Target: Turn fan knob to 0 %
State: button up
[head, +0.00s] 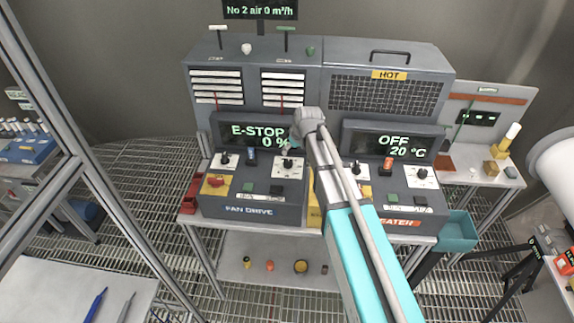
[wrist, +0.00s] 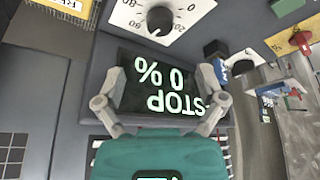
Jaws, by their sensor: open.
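The fan drive panel (head: 250,211) stands on the bench, left of the heater panel. Its display (head: 256,136) reads "E-STOP 0 %" and shows upside down in the wrist view (wrist: 165,85). The fan knob (head: 287,162) is black on a white dial plate, below the right part of the display. In the head view my arm hides most of the gripper.
A blue switch (head: 251,155) and a red emergency knob on a yellow plate (head: 214,184) sit left of the fan knob. The heater display (head: 393,145) reads "OFF 20 °C". A red switch (head: 388,164) is below it. A teal bin (head: 457,232) hangs at the bench's right end.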

aim_at(288, 161)
jog(key=shift+b+x, duration=4.1)
jog(key=shift+x, duration=0.7)
jog(key=shift+c, duration=0.2)
jog(key=c, duration=1.1)
